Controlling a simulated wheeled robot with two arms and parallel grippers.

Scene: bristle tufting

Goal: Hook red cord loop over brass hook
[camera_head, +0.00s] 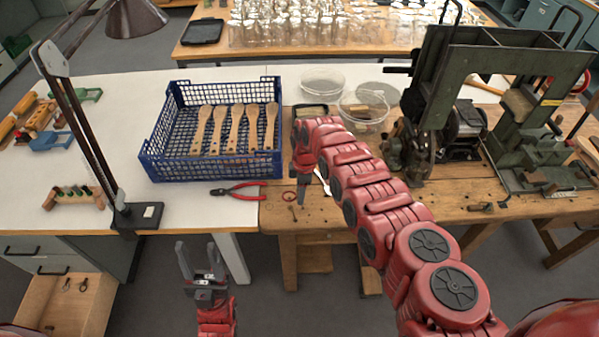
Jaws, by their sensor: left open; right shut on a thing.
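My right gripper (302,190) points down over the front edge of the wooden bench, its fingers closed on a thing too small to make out. A small reddish-brown thing (288,196) lies just left of its fingertips; I cannot tell whether it is the red cord loop. A small brownish piece (294,213) is at the bench edge below; I cannot tell whether it is the brass hook. My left gripper (199,264) is open and empty, in front of the white table and apart from everything.
A blue crate (160,163) with several wooden brush handles (236,128) stands on the white table (120,205). Red-handled pliers (240,191) lie before it. A desk lamp (85,140) stands left. Clear dishes (363,108) and a green press (432,90) occupy the bench (450,205).

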